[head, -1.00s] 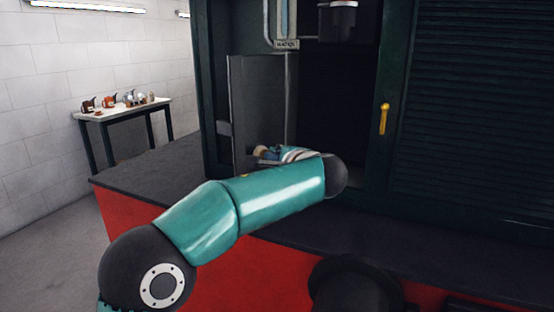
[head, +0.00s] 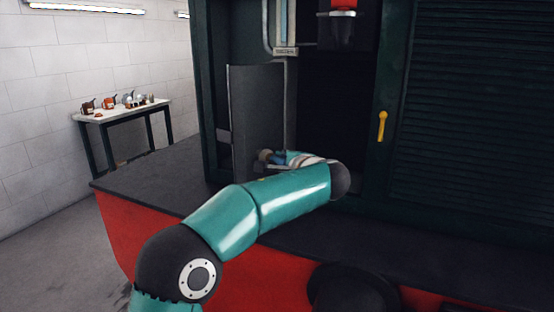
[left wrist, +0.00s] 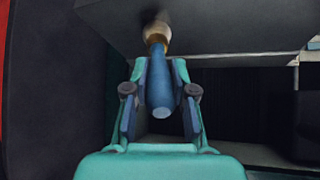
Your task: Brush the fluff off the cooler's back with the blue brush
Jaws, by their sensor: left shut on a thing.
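My left gripper (head: 281,158) is shut on the blue brush (left wrist: 161,85), gripping it by its handle. In the left wrist view the brush's pale bristle head (left wrist: 157,33) points away from the gripper and is at the grey panel (left wrist: 210,25), apparently touching it. This upright panel, which looks like the cooler's back (head: 257,105), stands in the dark doorway in the head view. A small dark smudge (left wrist: 151,15) shows just beyond the bristles; I cannot tell whether it is fluff or shadow. My right gripper is out of view.
The tram's dark footplate (head: 440,250) runs below the doorway. A slatted dark wall with a yellow handle (head: 382,126) is on the right. A red item (head: 344,4) sits high in the opening. A table (head: 125,112) with small wares stands far left.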

